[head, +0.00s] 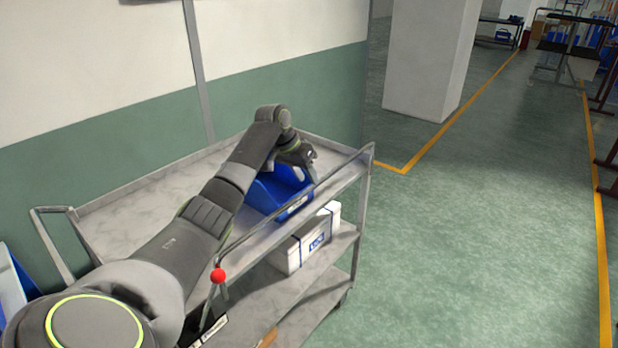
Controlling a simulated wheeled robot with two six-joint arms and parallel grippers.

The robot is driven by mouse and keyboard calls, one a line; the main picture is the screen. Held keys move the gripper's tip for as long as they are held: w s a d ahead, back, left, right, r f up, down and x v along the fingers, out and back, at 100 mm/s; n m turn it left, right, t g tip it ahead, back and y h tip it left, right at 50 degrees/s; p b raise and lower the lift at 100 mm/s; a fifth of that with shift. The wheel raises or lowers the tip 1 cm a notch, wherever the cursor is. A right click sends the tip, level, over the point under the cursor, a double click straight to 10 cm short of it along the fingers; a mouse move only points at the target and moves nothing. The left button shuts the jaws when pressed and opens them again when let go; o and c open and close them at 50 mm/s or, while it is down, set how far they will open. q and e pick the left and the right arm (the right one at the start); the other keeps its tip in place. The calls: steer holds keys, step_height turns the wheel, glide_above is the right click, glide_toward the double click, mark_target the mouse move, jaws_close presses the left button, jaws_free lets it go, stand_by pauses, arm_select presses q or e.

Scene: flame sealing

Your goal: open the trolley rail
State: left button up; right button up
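The grey metal trolley (130,208) stands against the wall. Its rail (343,168) is a thin bar along the near long side, raised above the top deck's edge. A red knob (218,275) sits at the rail's near left end. My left arm reaches over the top deck. My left gripper (308,155) is above the deck's far right part, by a blue bin (280,192), and apart from the red knob. Its fingers are small and turned away, so their opening is unclear. My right gripper is out of view.
A white box with blue bands (305,243) stands on the middle shelf. A push handle (50,240) rises at the trolley's left end. A pillar (428,60) stands behind. The green floor (480,230) to the right is clear.

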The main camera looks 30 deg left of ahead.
arm_select(q)
steer(key=shift+x, duration=1.35)
jaws_close()
